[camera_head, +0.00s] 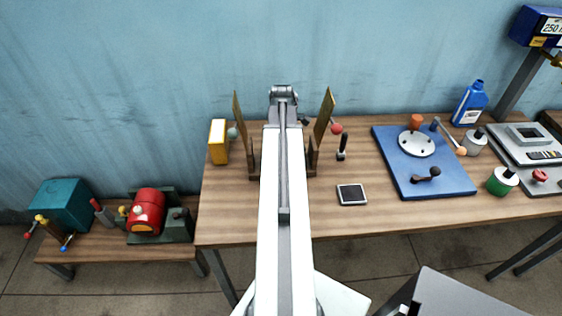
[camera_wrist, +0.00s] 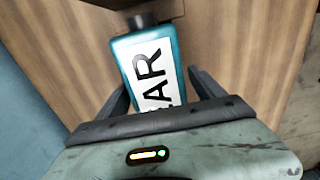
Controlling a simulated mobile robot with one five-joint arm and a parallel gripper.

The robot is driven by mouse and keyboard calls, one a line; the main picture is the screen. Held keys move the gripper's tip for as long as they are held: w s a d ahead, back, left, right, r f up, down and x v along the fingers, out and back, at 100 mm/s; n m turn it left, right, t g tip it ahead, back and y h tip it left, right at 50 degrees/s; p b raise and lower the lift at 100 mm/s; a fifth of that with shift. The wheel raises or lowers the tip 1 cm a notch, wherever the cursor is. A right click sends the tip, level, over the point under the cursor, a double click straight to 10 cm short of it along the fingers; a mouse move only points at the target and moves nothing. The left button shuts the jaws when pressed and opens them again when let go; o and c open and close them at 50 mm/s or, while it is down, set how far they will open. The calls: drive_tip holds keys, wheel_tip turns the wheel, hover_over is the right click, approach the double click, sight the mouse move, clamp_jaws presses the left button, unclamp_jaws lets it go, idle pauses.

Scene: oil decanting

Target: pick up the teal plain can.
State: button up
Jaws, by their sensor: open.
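A teal can (camera_wrist: 176,53) with a dark cap and a white label with large black letters, "AR" readable, lies in the middle of the wrist view. My gripper (camera_wrist: 160,84) is open, with one dark finger on each side of the can. I cannot tell whether the fingers touch it. The near end of the can is hidden behind the gripper body. In the head view my arm reaches over the table and hides the can.
Upright wooden panels (camera_head: 325,116) stand on either side of my arm on the wooden table (camera_head: 370,225). A yellow box (camera_head: 218,142) is to the left, a small tablet (camera_head: 352,194) to the right. Farther right are a blue board (camera_head: 450,183) and a blue bottle (camera_head: 470,104).

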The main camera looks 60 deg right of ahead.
wheel_tip(320, 180, down, 2)
drive_tip(key=shift+b, duration=0.35)
drive_tip(key=shift+r, duration=0.15)
drive_tip(key=shift+c, duration=0.4)
clamp_jaws()
